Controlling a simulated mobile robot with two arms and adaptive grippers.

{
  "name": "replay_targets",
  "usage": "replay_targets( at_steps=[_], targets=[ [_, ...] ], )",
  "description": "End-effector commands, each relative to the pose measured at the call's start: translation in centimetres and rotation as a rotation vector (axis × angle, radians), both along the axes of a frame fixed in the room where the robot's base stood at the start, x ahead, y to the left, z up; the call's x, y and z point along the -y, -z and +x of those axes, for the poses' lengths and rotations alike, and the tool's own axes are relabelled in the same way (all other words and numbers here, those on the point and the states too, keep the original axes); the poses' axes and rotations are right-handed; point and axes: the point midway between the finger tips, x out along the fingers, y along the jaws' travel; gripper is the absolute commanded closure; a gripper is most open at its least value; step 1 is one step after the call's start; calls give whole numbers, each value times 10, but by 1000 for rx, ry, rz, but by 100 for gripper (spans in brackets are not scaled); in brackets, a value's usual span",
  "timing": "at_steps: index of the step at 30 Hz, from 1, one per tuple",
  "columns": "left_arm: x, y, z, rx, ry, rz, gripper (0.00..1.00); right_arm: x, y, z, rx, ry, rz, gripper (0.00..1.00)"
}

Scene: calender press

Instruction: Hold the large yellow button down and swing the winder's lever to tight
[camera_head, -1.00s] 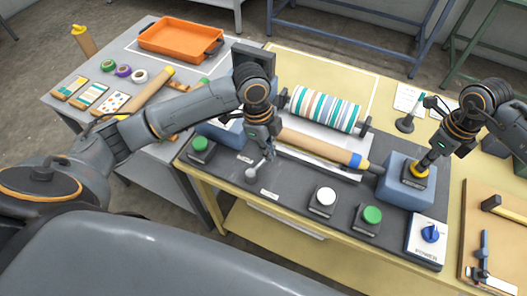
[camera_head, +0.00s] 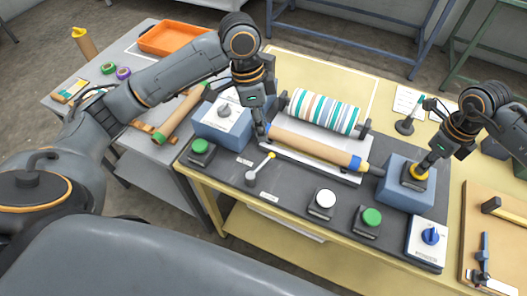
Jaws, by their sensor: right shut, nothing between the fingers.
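The large yellow button (camera_head: 413,185) sits on the blue block at the right of the press. My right gripper (camera_head: 426,166) is shut and empty, its tip on or just over the button. How far the button is pressed is hidden. The winder's lever (camera_head: 262,165) is a thin rod with a yellow tip, pointing up and right from its round grey pivot. Small labels lie beside it, too small to read. My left gripper (camera_head: 262,140) hangs just beyond the lever's tip, apparently apart from it; its finger opening is unclear.
A brown roll (camera_head: 315,145) and a striped roll (camera_head: 325,110) lie behind the lever. A white button (camera_head: 325,197), green buttons (camera_head: 372,216) and a blue power knob (camera_head: 430,234) stand along the front. A dial box (camera_head: 222,120) is close to my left gripper.

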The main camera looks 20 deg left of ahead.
Motion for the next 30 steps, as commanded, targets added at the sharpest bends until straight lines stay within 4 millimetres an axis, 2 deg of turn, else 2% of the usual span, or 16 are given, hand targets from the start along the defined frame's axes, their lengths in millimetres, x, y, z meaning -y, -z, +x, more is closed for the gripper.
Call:
replay_targets(
  at_steps=[1,6,12,20,30],
  targets=[
    [-3,3,1,-24,-103,4,65,1,6,-4,-13,-1,-4,100],
    [-10,8,4,-100,-439,17,65,1,6,-4,-13,-1,-4,100],
    [-15,12,7,-158,-700,29,65,1,6,-4,-13,-1,-4,100],
    [-15,23,6,-182,-793,35,65,1,6,-4,-13,-1,-4,100],
    [-3,86,2,-183,-790,35,65,1,6,-4,-13,-1,-4,100]
  ],
)
